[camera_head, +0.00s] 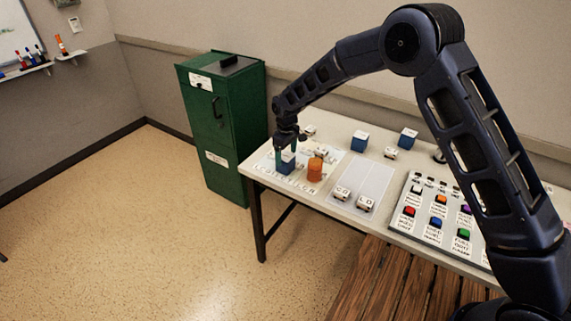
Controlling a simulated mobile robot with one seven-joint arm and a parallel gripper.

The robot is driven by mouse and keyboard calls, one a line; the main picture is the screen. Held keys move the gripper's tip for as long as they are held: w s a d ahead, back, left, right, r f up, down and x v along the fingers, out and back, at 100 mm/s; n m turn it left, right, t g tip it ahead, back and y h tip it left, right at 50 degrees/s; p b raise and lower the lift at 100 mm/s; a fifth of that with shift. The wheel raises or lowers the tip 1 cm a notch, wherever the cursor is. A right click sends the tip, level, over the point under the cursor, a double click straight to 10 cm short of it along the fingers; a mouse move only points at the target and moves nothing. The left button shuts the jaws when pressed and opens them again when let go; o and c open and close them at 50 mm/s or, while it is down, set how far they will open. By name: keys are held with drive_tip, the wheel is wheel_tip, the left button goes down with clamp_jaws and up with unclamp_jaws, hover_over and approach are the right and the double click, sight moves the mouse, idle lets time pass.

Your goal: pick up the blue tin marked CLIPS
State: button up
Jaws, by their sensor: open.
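Three blue tins with pale tops show on the table. One blue tin (287,163) stands at the table's left end, directly below my gripper (286,151). The other two, a blue tin (359,142) and a blue tin (408,139), stand toward the back. I cannot read any tin's marking, so I cannot tell which says CLIPS. My gripper is open and points down, its fingers close to the left tin. I cannot tell whether they touch it.
An orange cylinder (315,169) stands just right of my gripper. Small white lettered blocks (342,193) lie on a pale mat (370,178). A panel with coloured buttons (436,222) is at right. A green cabinet (222,125) stands behind the table's left end.

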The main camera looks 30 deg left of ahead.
drive_tip(key=shift+s+f, duration=0.15)
drive_tip(key=shift+f, duration=2.45)
drive_tip(key=c, duration=1.1)
drive_tip(key=shift+c, duration=0.2)
drive_tip(key=shift+r, duration=0.15)
